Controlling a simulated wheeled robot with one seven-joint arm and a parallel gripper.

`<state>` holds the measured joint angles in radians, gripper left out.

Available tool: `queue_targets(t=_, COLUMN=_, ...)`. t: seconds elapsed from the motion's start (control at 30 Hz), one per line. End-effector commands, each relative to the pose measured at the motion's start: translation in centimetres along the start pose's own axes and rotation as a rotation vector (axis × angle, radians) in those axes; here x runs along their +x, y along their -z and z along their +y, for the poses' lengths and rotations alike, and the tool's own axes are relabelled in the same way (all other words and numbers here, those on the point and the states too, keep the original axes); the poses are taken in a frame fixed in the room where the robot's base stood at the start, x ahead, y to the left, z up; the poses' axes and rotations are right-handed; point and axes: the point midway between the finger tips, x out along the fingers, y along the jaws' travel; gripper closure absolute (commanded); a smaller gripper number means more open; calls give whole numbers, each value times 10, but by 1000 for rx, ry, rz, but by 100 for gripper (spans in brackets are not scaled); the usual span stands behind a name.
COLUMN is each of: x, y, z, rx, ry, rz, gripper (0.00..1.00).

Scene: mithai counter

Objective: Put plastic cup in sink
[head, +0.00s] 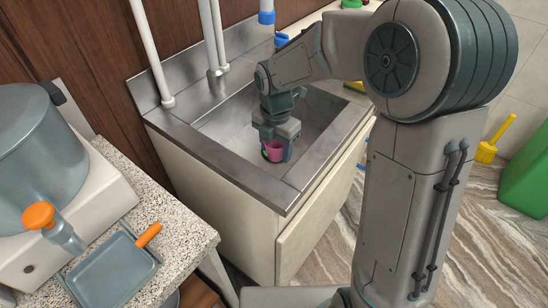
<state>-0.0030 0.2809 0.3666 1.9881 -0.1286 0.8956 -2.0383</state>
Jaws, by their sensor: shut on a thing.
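A small pink plastic cup (273,151) is between the fingers of my gripper (274,150). My gripper is shut on the cup and points down over the sink (205,121). The cup appears within the outline of the metal basin, near its front part. I cannot tell whether the cup touches the basin floor. My gripper hides part of the cup's upper side and the basin behind it.
Pipes (150,52) rise at the sink's back left. A speckled counter (182,205) at left holds a large grey pot (38,150) and a blue-grey tray (110,272). A yellow scoop-like object (487,151) and a green bin (528,178) stand on the floor at right.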

Motion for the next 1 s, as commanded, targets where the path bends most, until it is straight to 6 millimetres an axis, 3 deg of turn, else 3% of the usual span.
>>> queue_targets(t=0.4, x=66, y=1, z=0, rx=-7, ry=2, rz=2, gripper=69)
queue_targets(t=0.67, x=88, y=1, z=0, rx=-4, ry=1, rz=2, gripper=69)
queue_targets(t=0.83, x=112, y=1, z=0, rx=-6, ry=2, rz=2, gripper=69)
queue_targets(t=1.0, x=114, y=0, z=0, rx=-4, ry=-1, rz=0, gripper=69)
